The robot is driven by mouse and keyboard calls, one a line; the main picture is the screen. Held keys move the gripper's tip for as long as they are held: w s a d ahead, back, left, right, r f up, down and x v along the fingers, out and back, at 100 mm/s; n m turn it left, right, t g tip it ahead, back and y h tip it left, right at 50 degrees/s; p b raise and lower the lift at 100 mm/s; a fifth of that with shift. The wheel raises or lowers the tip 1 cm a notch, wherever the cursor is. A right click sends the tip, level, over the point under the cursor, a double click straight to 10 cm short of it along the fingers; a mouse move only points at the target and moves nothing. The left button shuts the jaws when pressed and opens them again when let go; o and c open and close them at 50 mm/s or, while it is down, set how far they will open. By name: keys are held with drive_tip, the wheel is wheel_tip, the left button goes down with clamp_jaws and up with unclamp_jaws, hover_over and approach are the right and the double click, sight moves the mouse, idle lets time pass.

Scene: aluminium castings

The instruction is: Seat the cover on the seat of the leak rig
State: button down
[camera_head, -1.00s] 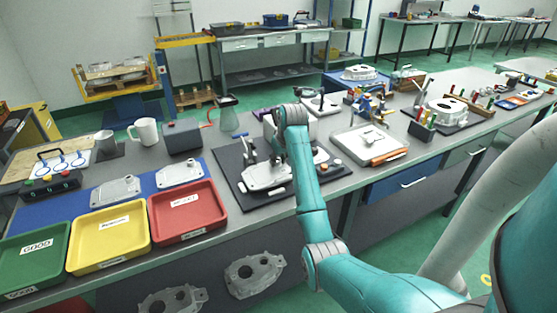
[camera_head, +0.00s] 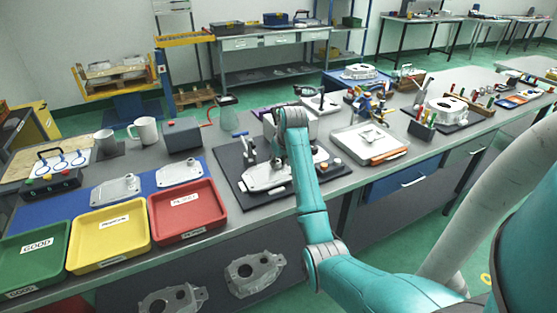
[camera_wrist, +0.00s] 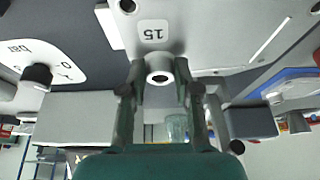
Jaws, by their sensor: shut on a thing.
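The cover (camera_wrist: 205,35) is a flat grey casting marked 15, with a round hollow boss, at the top of the wrist view. My gripper (camera_wrist: 160,73) has its two fingers on either side of that boss and is shut on it. In the head view my arm hides the gripper. The leak rig has a dark base plate (camera_head: 227,160) on the bench, with a silver casting (camera_head: 262,178) showing left of my arm. Its gauge face marked bar (camera_wrist: 42,62) shows in the wrist view. The contact between cover and seat is hidden.
Green (camera_head: 35,270), yellow (camera_head: 75,257) and red (camera_head: 158,228) trays stand at the bench's left front. Two castings lie on the blue mat (camera_head: 148,187) behind them. A grey box (camera_head: 182,137) and a mug (camera_head: 144,130) stand farther back. A pale tray (camera_head: 347,150) is right of the rig.

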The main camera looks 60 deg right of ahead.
drive_tip(key=shift+f, duration=0.45)
drive_tip(key=c, duration=0.8)
unclamp_jaws()
drive_tip(key=shift+o, duration=0.2)
drive_tip(key=v, duration=0.7)
drive_tip(key=shift+s+r, duration=0.1)
drive_tip(key=shift+r, duration=0.05)
drive_tip(key=shift+a, duration=0.1)
